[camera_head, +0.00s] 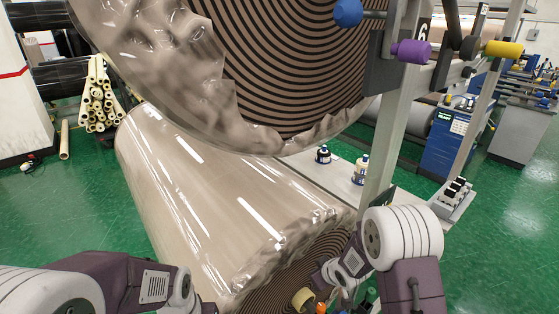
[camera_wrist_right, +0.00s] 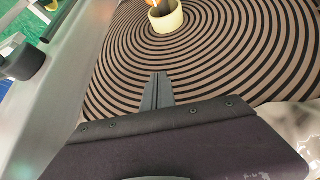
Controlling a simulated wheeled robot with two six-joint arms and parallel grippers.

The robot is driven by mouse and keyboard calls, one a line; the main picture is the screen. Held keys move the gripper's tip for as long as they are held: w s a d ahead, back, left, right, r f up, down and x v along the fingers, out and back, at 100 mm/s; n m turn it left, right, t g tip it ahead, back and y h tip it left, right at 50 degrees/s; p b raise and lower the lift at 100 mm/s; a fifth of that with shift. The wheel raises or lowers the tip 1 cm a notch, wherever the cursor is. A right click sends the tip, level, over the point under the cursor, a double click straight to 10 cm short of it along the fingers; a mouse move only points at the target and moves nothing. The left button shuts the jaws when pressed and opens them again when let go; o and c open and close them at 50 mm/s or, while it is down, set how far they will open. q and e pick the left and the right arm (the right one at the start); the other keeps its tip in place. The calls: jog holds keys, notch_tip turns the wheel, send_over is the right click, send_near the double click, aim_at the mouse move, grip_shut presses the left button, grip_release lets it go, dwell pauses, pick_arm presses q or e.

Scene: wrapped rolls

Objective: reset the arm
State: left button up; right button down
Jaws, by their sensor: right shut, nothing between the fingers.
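My right gripper (camera_wrist_right: 157,88) shows in the right wrist view with its grey fingers together and nothing between them. It is in front of the striped spiral end of a wrapped roll. In the head view my right arm reaches down beside the end face of the lower roll (camera_head: 190,190). My left arm comes in from the lower left, in front of that roll, and its gripper is out of the picture.
A larger wrapped roll (camera_head: 290,60) hangs above. A pale core (camera_wrist_right: 166,16) sticks out of the spiral face. A grey metal post (camera_wrist_right: 75,75) stands close on the left of the wrist view. Two small bottles (camera_head: 323,155) (camera_head: 361,170) stand on a pale surface. Green floor lies right.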

jog(key=s+d+r+m+h+b, duration=0.25)
jog(key=s+d+r+m, duration=0.2)
jog(key=s+r, duration=0.3)
pick_arm(q)
notch_tip(320, 180, down, 4)
jog(key=shift+a+r, duration=0.1)
jog(key=shift+r, duration=0.05)
pick_arm(e)
jog(key=s+f+m+g, duration=0.2)
jog(key=s+g, duration=0.3)
jog(key=s, duration=0.9)
jog(key=shift+d+f, duration=0.25)
jog(key=shift+f, duration=0.35)
jog(key=shift+s+m+y, duration=0.15)
jog(key=shift+m+y, duration=0.1)
